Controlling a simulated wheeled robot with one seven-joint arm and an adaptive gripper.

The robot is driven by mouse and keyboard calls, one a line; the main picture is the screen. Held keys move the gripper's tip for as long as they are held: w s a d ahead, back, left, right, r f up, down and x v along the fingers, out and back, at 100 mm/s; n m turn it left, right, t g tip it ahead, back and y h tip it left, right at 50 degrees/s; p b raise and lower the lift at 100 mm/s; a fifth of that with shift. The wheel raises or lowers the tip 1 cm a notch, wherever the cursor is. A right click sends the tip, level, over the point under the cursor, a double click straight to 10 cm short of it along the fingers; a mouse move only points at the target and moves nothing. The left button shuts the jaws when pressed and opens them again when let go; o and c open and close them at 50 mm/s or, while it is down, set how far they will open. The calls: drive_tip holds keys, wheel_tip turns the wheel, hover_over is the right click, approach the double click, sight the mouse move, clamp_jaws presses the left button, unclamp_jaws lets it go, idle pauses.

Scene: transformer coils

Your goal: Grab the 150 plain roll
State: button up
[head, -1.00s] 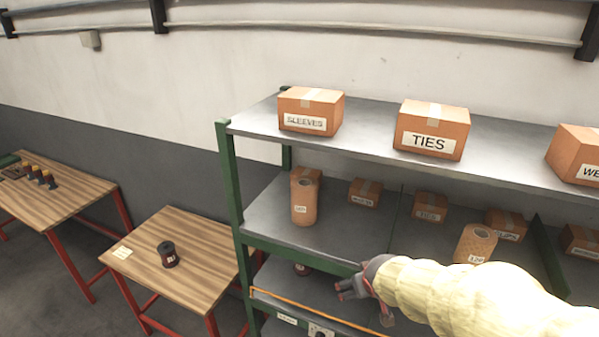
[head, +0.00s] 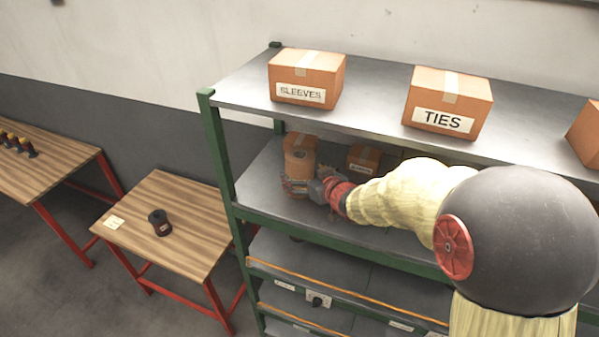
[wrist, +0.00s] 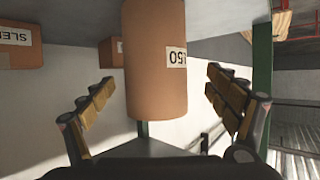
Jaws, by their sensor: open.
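The plain brown roll (head: 299,164) stands upright on the middle shelf at its left end. In the wrist view the roll (wrist: 155,60) carries a white label reading "150" and appears upside down. My gripper (head: 318,188) is at the roll on the shelf. In the wrist view my gripper (wrist: 160,105) is open, with one finger on each side of the roll and visible gaps between fingers and roll. The patterned roll seen earlier further right is hidden behind my arm now.
Small boxes (head: 364,158) stand behind on the same shelf. Boxes labelled SLEEVES (head: 306,78) and TIES (head: 448,102) sit on the top shelf. A green post (head: 222,160) bounds the shelf at left. A wooden table (head: 170,215) with a dark spool (head: 159,222) stands left.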

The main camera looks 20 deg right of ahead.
drive_tip(key=x, duration=0.3)
drive_tip(key=p+x, duration=0.1)
drive_tip(key=shift+w+d+f, duration=0.15)
drive_tip(key=shift+w+d, duration=0.1)
drive_tip(key=shift+d, duration=0.05)
drive_tip(key=shift+s, duration=0.1)
drive_tip(key=c, duration=1.9)
